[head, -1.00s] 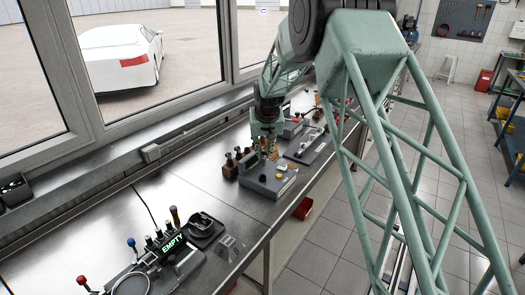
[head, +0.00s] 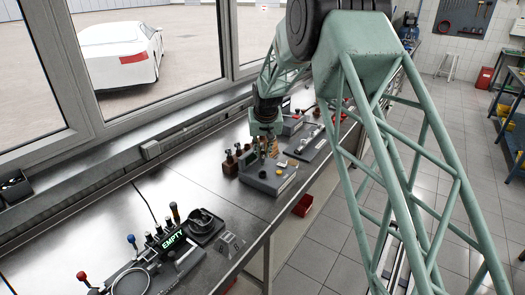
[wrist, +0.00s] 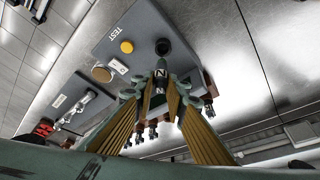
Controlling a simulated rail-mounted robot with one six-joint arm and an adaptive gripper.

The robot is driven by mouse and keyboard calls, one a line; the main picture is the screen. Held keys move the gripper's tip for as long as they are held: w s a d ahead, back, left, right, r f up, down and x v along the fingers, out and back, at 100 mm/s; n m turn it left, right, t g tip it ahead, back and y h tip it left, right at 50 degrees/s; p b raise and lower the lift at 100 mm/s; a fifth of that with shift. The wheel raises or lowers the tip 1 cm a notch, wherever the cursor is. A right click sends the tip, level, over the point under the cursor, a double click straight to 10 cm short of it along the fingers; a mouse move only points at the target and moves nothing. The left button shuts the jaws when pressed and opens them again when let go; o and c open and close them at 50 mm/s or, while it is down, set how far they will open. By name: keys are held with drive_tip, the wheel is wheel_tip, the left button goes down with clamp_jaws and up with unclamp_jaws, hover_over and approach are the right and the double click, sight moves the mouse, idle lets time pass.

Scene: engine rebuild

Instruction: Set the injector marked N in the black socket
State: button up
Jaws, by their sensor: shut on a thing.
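In the wrist view the injector marked N (wrist: 160,76) stands between the two ribbed fingers of my gripper (wrist: 162,92), which is shut on it. Its far end points at the black socket (wrist: 163,46), a dark round ring on the grey test block (wrist: 135,22). The end lies very close to the socket in the picture; I cannot tell whether it touches or enters it. In the head view my gripper (head: 267,149) hangs over the grey block (head: 270,180); the injector is too small there to make out.
A fixture with an EMPTY sign (head: 172,241) is nearer on the bench. Bare steel lies between.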

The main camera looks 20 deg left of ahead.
sight(263, 160)
drive_tip(key=shift+f+b, duration=0.3)
drive_tip(key=shift+f, duration=1.1)
drive_tip(key=shift+f+b, duration=1.6)
drive_tip(key=shift+f, duration=0.2)
idle(3.7)
drive_tip(key=o, duration=0.9)
drive_tip(key=shift+o, duration=0.2)
drive_tip(key=shift+r, duration=0.2)
